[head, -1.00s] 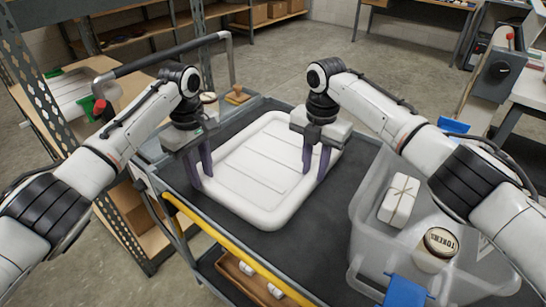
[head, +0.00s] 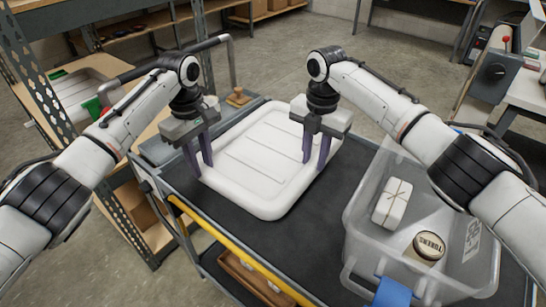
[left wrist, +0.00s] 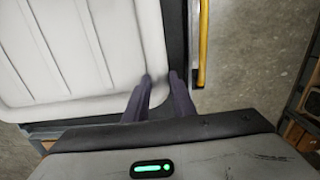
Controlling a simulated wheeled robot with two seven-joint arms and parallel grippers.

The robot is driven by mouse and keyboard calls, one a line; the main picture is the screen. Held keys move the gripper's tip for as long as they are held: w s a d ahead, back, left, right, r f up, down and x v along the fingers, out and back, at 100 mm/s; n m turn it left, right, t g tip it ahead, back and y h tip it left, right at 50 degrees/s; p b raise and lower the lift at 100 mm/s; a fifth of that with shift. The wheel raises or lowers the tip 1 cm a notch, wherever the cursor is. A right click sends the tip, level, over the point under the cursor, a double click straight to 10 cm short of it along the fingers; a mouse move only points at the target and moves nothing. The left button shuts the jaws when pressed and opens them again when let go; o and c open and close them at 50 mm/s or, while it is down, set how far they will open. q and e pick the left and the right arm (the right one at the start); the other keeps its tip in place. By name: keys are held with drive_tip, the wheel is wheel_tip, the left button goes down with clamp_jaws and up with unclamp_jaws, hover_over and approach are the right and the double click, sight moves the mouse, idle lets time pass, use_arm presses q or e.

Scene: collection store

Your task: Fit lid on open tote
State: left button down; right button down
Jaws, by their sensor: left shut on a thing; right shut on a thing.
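The white lid (head: 262,168), a ribbed panel with rounded corners, is over the dark top of the cart. I cannot tell whether it is clear of the surface. My left gripper (head: 199,157) is shut on its left edge; the left wrist view shows the fingers (left wrist: 160,92) at the rim of the lid (left wrist: 80,50). My right gripper (head: 316,150) is shut on its right edge. The clear open tote (head: 352,228) stands at the right, with a string-tied white box (head: 392,204) and a round-lidded "TOKENS" container (head: 427,247) inside. My right forearm covers part of its far side.
The cart (head: 300,240) has a yellow front rail (head: 235,248) and a lower shelf. A blue handle (head: 392,292) shows at the tote's near side. Metal shelving (head: 45,80) stands at the left. Dark cart top is bare between lid and tote.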

idle(0.6)
